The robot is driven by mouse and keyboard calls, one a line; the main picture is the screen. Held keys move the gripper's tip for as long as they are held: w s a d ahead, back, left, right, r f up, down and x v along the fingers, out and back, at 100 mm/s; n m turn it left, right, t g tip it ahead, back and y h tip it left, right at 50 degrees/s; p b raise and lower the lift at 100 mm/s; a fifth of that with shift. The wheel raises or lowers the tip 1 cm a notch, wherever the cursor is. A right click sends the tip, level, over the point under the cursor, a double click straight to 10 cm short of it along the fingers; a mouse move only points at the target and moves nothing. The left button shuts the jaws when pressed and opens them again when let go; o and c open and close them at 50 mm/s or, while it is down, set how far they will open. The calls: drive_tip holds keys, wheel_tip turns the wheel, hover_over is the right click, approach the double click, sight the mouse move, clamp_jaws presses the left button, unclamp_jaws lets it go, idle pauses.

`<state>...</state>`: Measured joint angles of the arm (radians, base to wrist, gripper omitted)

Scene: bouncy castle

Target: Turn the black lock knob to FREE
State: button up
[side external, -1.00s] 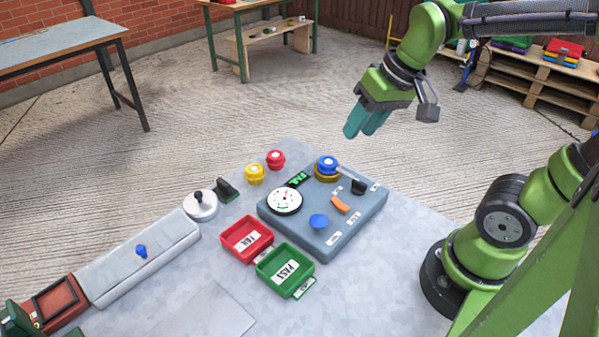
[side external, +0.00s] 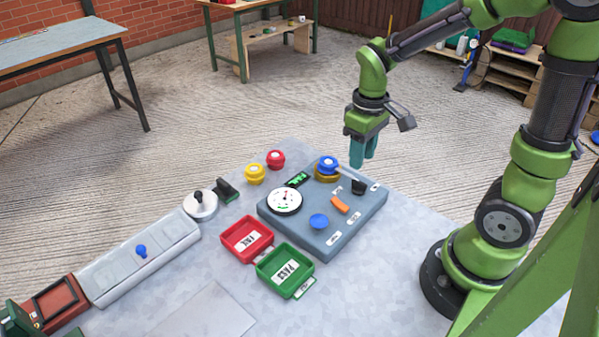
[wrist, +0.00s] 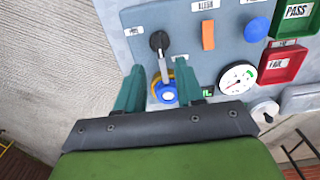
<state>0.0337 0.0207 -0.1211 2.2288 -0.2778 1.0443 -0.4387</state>
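The black knob (side external: 358,187) sits near the right corner of the grey-blue panel (side external: 350,222). It also shows in the wrist view (wrist: 158,41). A grey bar (wrist: 165,68) runs between it and the blue-topped knob on a yellow base (wrist: 166,92). A small white label (wrist: 133,32) lies beside the black knob; its text is too small to read surely. My gripper (side external: 362,163) points down above the panel's far right edge. In the wrist view its teal fingers (wrist: 170,68) are apart, on either side of the bar, with nothing held.
The panel also carries a white dial (side external: 285,201), an orange lever (side external: 340,205) and a blue button (side external: 318,221). Red (side external: 240,246) and green (side external: 277,283) trays stand in front. Yellow (side external: 255,174) and red (side external: 275,159) knobs stand behind to the left.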

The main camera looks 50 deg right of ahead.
sight(358, 181)
wheel_tip(358, 181, down, 7)
drive_tip(key=shift+r, duration=0.15)
clamp_jaws()
